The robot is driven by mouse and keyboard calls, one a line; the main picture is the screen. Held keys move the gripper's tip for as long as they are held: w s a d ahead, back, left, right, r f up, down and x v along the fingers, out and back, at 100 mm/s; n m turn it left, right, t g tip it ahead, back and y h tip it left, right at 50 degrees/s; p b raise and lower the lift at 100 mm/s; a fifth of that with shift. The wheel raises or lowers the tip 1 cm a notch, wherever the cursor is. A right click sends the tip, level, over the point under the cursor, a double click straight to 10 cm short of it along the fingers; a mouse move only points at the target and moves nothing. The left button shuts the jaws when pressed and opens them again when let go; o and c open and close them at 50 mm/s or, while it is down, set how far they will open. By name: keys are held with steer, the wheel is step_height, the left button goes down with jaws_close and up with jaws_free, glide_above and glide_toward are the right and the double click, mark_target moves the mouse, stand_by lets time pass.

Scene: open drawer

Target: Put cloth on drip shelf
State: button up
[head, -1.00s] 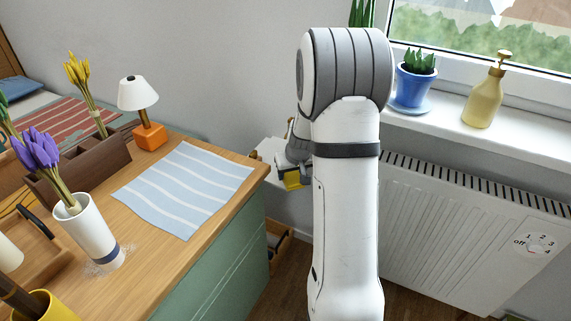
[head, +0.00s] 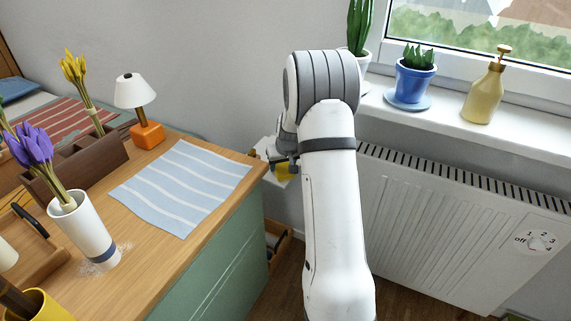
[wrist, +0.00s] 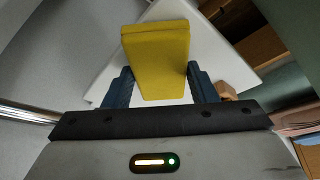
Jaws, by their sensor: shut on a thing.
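A folded yellow cloth (wrist: 157,60) is between the two dark fingers of my gripper (wrist: 158,82) in the wrist view. In the head view only a small part of the yellow cloth (head: 284,173) shows beside my gripper (head: 287,163), as my arm hides much of it. A white flat shelf (wrist: 108,82) lies behind the cloth in the wrist view. The white shelf (head: 262,152) also shows in part just beyond the counter's right end. I cannot tell whether the cloth touches it.
The wooden counter (head: 215,222) at left carries a striped blue cloth (head: 185,185), a vase of purple flowers (head: 83,230) and an orange lamp (head: 147,134). A radiator (head: 430,225) and a windowsill with a blue pot (head: 414,83) and a soap bottle (head: 484,92) are at right.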

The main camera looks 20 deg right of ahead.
steer(key=shift+f, duration=0.2)
steer(key=o, duration=1)
steer(key=shift+c, duration=0.2)
steer(key=shift+r, duration=0.1)
steer(key=shift+r, duration=0.3)
steer(key=p+v, duration=0.2)
steer(key=v, duration=0.9)
steer(key=shift+s+r, duration=0.15)
steer(key=shift+r, duration=0.15)
steer(key=shift+r, duration=0.1)
